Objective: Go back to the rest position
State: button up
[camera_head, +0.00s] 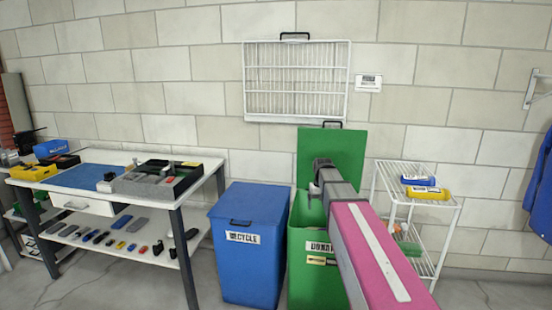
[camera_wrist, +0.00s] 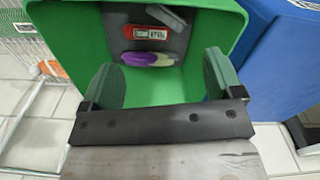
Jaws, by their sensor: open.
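My gripper (camera_wrist: 162,80) is open above the green bin, with its two fingers wide apart and nothing between them. In the head view my gripper (camera_head: 316,185) is at the end of my pink arm, over the opening of the green bin (camera_head: 302,270), whose lid is raised. The wrist view looks down into the same green bin (camera_wrist: 240,20). Inside it lie a purple and yellow item (camera_wrist: 148,59) and a grey item (camera_wrist: 167,17). My gripper hides part of the bin.
A closed blue recycle bin (camera_head: 247,260) stands left of the green bin. A workbench (camera_head: 105,207) with trays and tools is further left. A white wire rack (camera_head: 445,203) with blue and yellow items stands close on the right. A wall rack (camera_head: 297,118) hangs behind.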

jog(key=s+f, duration=0.7)
jog(key=s, duration=0.4)
jog(key=s+f, duration=0.8)
jog(key=s, duration=0.4)
jog(key=shift+m, duration=0.3)
jog(key=shift+f, duration=0.1)
